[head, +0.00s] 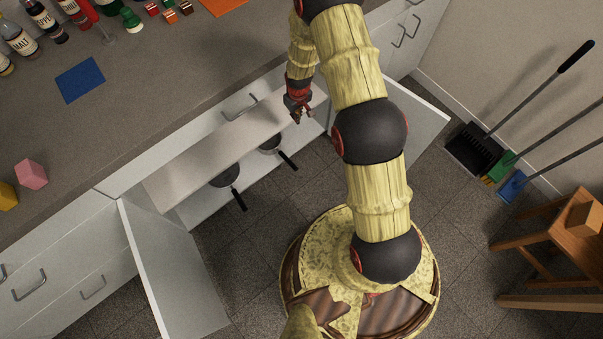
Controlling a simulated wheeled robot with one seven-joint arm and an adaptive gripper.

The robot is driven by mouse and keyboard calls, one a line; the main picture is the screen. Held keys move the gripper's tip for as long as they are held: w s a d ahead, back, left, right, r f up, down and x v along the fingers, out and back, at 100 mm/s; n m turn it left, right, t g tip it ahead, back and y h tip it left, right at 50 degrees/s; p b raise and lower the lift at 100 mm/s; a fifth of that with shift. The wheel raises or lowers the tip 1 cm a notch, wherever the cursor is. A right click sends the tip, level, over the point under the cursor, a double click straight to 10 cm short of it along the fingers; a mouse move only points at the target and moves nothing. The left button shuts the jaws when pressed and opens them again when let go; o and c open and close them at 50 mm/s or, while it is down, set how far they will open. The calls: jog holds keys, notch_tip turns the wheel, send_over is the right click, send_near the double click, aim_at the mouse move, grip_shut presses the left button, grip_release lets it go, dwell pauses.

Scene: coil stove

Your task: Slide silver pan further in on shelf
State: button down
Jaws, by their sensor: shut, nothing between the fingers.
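Two pans with black handles sit in the open white cabinet, partly hidden under the upper shelf (190,168). The left pan (224,180) shows a grey rim, and its handle points out toward the floor. The right pan (268,149) shows less of itself, and its handle also sticks out. I cannot tell for sure which of them is the silver one. My gripper (303,118) is shut and empty near the right end of the shelf, above and to the right of the right pan, apart from both pans as far as I can see.
Cabinet doors stand open at left (170,270) and right (415,115). The counter (150,100) above holds bottles, a blue mat (80,80) and blocks. Brooms (535,150) and a wooden stool (560,240) stand at right.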

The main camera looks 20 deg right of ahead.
jog(key=s+f, duration=0.4)
jog(key=f, duration=0.6)
jog(key=s+f+n+g, duration=0.1)
jog(key=s+f, duration=0.3)
jog(key=f, duration=0.6)
jog(key=s+f, duration=0.4)
jog(key=f, duration=0.6)
notch_tip(320, 180, down, 10)
jog(key=b, duration=0.5)
jog(key=shift+w+a+r+b, duration=0.2)
jog(key=shift+w+b, duration=0.1)
jog(key=shift+w, duration=0.4)
jog(key=shift+w+a+r+b, duration=0.15)
jog(key=shift+w+b, duration=0.15)
jog(key=shift+w, duration=0.4)
jog(key=shift+w+a+r+b, duration=0.1)
jog(key=shift+w+a+b, duration=0.15)
jog(key=shift+w, duration=0.45)
